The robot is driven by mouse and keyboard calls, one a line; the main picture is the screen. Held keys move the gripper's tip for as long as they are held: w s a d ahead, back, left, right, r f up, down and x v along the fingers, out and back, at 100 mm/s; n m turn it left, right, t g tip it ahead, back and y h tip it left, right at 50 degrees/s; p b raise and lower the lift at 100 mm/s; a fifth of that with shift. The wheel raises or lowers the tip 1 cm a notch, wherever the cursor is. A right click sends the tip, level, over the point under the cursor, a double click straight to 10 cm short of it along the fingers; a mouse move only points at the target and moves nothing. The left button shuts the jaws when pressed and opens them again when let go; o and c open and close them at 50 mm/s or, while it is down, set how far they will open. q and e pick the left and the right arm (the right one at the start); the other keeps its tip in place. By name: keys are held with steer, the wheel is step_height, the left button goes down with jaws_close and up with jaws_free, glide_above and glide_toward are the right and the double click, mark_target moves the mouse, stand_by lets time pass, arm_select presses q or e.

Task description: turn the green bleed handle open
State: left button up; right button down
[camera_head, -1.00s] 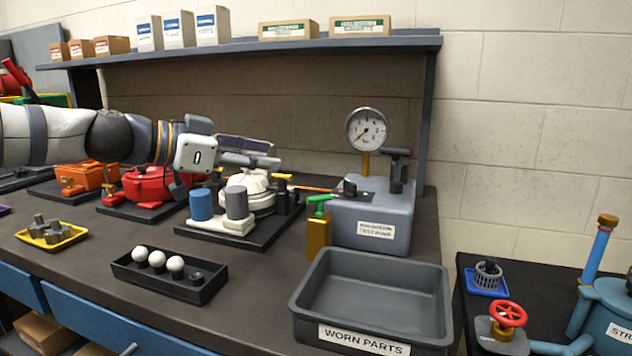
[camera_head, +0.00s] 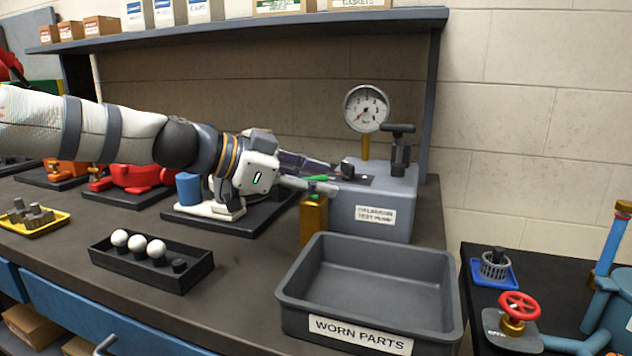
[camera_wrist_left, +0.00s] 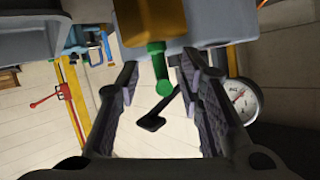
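The green bleed handle (camera_head: 316,178) sits on top of a brass block (camera_head: 313,222) beside the grey test pump (camera_head: 378,205). My left gripper (camera_head: 334,179) reaches in from the left at the handle's height and partly hides it. In the left wrist view the gripper's two fingers (camera_wrist_left: 159,72) are apart, with the green handle (camera_wrist_left: 157,63) in the gap between them. Gaps show on both sides of it, so the gripper is open and not closed on it. The brass block (camera_wrist_left: 150,20) is beyond the fingertips. My right gripper is not in view.
A pressure gauge (camera_head: 366,108) and a dark T-shaped handle (camera_head: 398,130) rise from the pump close to the gripper. The grey worn parts bin (camera_head: 290,295) stands in front of the block. A black tray of white balls (camera_head: 172,278) is front left.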

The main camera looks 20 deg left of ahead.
arm_select(q)
jaws_close()
steer(key=shift+s, duration=0.1)
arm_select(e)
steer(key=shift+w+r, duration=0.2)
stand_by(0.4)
arm_select(q)
steer(key=shift+s+d+r+n+t+y+p, duration=0.1)
steer(key=shift+d+r+n+t+y+p, duration=0.05)
steer(key=shift+n+t+y+p, duration=0.65)
steer(key=n+t+y+p, duration=0.1)
steer(key=n+y, duration=0.1)
steer(key=n+t+y+p, duration=0.1)
steer(key=n+y+p, duration=0.1)
steer(key=shift+r+n+y, duration=0.2)
steer(key=shift+n+y, duration=0.1)
steer(key=n+y, duration=0.2)
steer(key=shift+w+f+t+y+p, duration=0.2)
steer(key=shift+f+t+y+p, duration=0.1)
steer(key=shift+f+t+p, duration=0.1)
steer(key=shift+f+n+y, duration=0.2)
steer(key=shift+n+y, duration=0.7)
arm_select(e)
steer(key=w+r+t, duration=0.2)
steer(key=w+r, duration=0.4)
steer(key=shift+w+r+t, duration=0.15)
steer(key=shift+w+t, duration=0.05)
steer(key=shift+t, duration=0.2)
